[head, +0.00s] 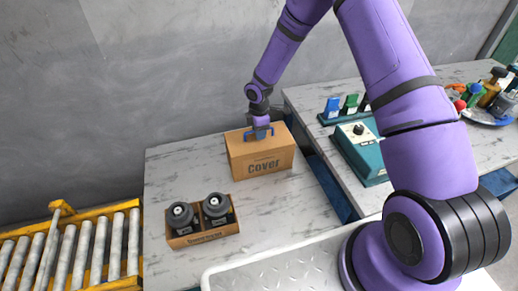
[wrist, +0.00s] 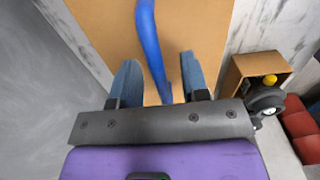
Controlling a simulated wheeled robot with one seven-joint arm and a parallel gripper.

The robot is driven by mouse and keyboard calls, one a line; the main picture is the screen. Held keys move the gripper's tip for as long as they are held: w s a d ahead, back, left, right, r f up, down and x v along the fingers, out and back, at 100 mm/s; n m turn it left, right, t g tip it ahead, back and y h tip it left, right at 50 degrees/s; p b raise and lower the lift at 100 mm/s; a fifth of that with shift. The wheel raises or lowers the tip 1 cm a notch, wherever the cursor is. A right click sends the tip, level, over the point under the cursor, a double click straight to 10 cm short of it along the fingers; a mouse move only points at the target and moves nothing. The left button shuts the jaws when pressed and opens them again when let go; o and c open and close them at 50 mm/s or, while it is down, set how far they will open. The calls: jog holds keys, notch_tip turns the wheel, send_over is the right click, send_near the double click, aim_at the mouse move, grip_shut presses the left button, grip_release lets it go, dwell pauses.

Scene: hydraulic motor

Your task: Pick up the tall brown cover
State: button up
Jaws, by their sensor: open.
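The tall brown cover (head: 262,165) is a cardboard-brown box marked "Cover", upright on the left table near the wall. In the wrist view its brown top (wrist: 105,25) fills the upper middle. A blue handle (wrist: 148,35) rises from that top. My gripper (head: 259,129) is right above the cover in the head view. In the wrist view my gripper (wrist: 160,68) is open, with one blue finger on each side of the handle and visible gaps between. I cannot tell how far down the fingers reach along the handle.
A low brown box (head: 203,238) with two dark motor parts stands at the front of the table (head: 165,165). A roller conveyor (head: 85,250) is at left. A teal control box (head: 362,150) stands on the right table. The table around the cover's left side is clear.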

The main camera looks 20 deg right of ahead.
grip_shut()
jog(key=shift+r, duration=0.1)
